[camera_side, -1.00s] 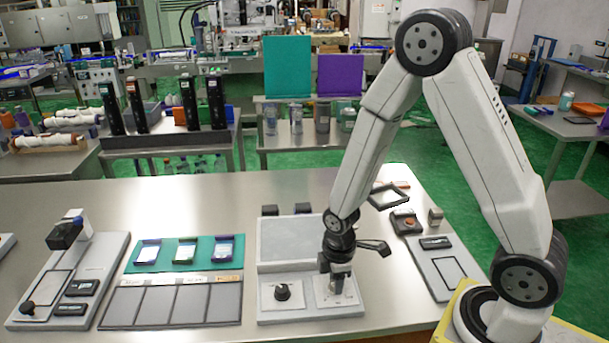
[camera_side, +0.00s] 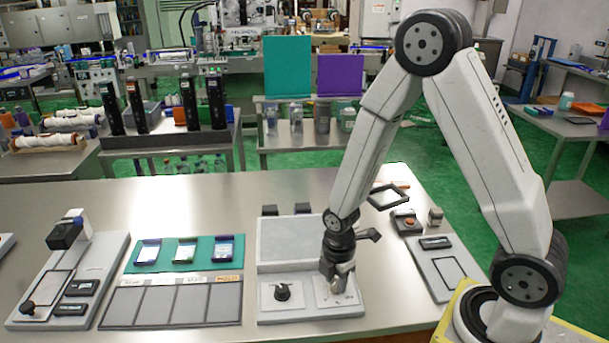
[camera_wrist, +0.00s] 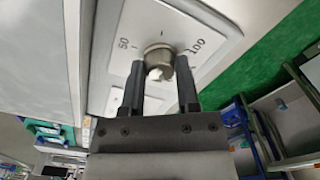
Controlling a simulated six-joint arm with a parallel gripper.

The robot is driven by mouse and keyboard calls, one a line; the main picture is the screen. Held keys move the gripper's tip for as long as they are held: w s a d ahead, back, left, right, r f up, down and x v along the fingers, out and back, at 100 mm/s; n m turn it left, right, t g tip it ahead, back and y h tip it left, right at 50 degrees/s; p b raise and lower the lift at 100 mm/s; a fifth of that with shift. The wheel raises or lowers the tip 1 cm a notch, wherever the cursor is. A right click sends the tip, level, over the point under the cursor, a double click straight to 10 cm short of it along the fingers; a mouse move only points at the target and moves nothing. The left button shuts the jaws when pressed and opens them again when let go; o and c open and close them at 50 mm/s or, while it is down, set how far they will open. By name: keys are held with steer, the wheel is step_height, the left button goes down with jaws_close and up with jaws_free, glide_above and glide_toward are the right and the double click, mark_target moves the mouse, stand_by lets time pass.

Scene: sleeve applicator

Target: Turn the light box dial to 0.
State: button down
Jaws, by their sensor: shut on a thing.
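The light box (camera_side: 262,282) stands on the bench with a pale upright-backed panel and two small plates on its front part. A black knob (camera_side: 283,292) sits on the left plate. The light box dial (camera_wrist: 158,50) is a metallic knob on the right plate, with printed marks "50" to its left and "100" to its right in the wrist view. My gripper (camera_side: 341,290) points down over the right plate. In the wrist view, my gripper (camera_wrist: 158,72) is shut on the dial, one black finger on each side. The 0 mark is not visible, and the dial's pointer cannot be made out.
A rack of dark panels (camera_side: 172,305) and a teal tray (camera_side: 170,253) lie to the left. A grey frame device (camera_side: 447,275) and a box with an orange button (camera_side: 405,222) are to the right. Bare bench lies behind the teal tray.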

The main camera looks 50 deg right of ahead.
mark_target(336, 282)
steer(key=shift+c, duration=1.7)
jaws_free()
steer(key=shift+r, duration=0.1)
steer(key=shift+r, duration=3.8)
